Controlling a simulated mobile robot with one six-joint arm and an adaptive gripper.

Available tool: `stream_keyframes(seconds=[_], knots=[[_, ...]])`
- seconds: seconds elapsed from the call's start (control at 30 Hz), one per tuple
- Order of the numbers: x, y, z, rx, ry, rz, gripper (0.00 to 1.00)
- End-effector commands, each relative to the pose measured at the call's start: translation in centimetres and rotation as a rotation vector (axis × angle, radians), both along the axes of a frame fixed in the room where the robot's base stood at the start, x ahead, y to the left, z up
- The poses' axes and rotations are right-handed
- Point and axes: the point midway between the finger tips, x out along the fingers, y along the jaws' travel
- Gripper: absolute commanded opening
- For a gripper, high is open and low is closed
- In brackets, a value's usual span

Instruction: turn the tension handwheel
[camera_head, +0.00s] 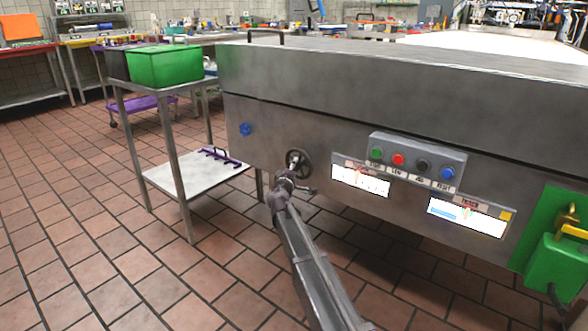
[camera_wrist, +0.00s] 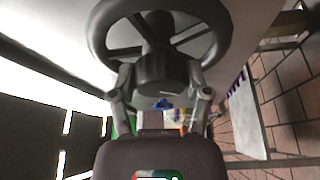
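The tension handwheel (camera_head: 299,162) is a dark wheel on the front of the steel machine, left of the button box. In the wrist view the handwheel (camera_wrist: 160,62) fills the top, with its rim, spokes and thick round hub. My gripper (camera_head: 287,180) is right at the wheel, and my arm reaches up to it from below. In the wrist view my gripper (camera_wrist: 161,82) has its two fingers apart, one on each side of the hub. The fingertips look very close to the hub. I cannot tell whether they press on it.
A button box (camera_head: 418,158) and two label panels sit right of the wheel. A blue knob (camera_head: 245,129) is to its left. A green box (camera_head: 552,245) is at the far right. A steel cart (camera_head: 190,185) with a green bin (camera_head: 165,66) stands left. The tiled floor at left is clear.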

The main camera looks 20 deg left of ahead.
Motion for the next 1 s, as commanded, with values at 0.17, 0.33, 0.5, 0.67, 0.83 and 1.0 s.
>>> stream_keyframes(seconds=[0.17,0.33,0.5,0.67,0.83,1.0], knots=[[-0.01,0.02,0.0,0.0,0.0,0.0,0.93],[-0.07,0.03,-0.01,-0.001,0.0,0.001,0.93],[-0.09,0.04,0.0,-0.002,0.001,0.001,0.93],[-0.1,0.04,0.05,-0.013,0.006,0.001,0.93],[-0.12,0.03,0.12,-0.045,0.02,0.001,0.93],[-0.12,0.03,0.19,-0.101,0.043,0.001,0.93]])
